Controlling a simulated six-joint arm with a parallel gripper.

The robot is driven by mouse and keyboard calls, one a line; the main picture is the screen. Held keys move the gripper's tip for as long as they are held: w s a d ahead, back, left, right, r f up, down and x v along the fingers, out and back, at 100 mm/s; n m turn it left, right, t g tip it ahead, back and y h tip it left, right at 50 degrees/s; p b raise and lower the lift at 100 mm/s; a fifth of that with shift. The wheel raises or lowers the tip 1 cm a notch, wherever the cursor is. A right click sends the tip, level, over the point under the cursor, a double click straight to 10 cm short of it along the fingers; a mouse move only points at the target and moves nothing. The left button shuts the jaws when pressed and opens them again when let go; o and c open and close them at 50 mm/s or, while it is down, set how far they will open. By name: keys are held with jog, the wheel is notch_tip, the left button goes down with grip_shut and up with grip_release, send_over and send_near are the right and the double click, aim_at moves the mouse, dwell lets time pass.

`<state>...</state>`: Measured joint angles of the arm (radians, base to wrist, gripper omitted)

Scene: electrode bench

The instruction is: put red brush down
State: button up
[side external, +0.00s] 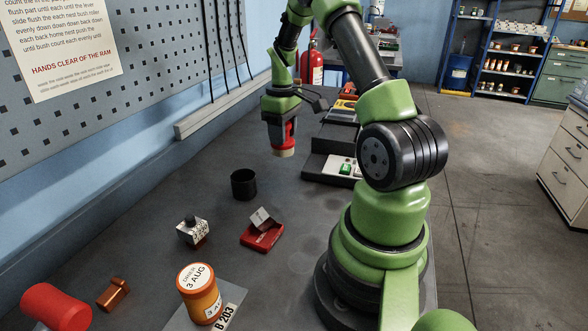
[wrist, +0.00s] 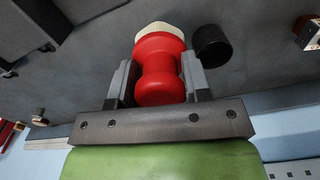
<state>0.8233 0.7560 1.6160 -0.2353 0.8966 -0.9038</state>
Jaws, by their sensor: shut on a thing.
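The red brush (wrist: 158,62) has a red waisted handle and a pale tip. In the wrist view it sits between the two fingers of my gripper (wrist: 158,82), which is shut on the handle. In the side view my gripper (side external: 282,132) points down above the bench, with the red brush (side external: 285,145) below it, pale end lowest. The brush seems held above the bench top, but the exact gap is hard to tell. A black open cup (side external: 243,184) stands nearer the camera and left of the brush; it also shows in the wrist view (wrist: 211,46).
Bare bench surrounds the cup.

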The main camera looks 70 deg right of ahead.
jog(key=s+a, duration=0.5)
jog(key=s, duration=0.5)
notch_tip(320, 180, down, 9)
jog(key=shift+s+f, duration=0.15)
jog(key=shift+f, duration=0.1)
jog(key=o, duration=1)
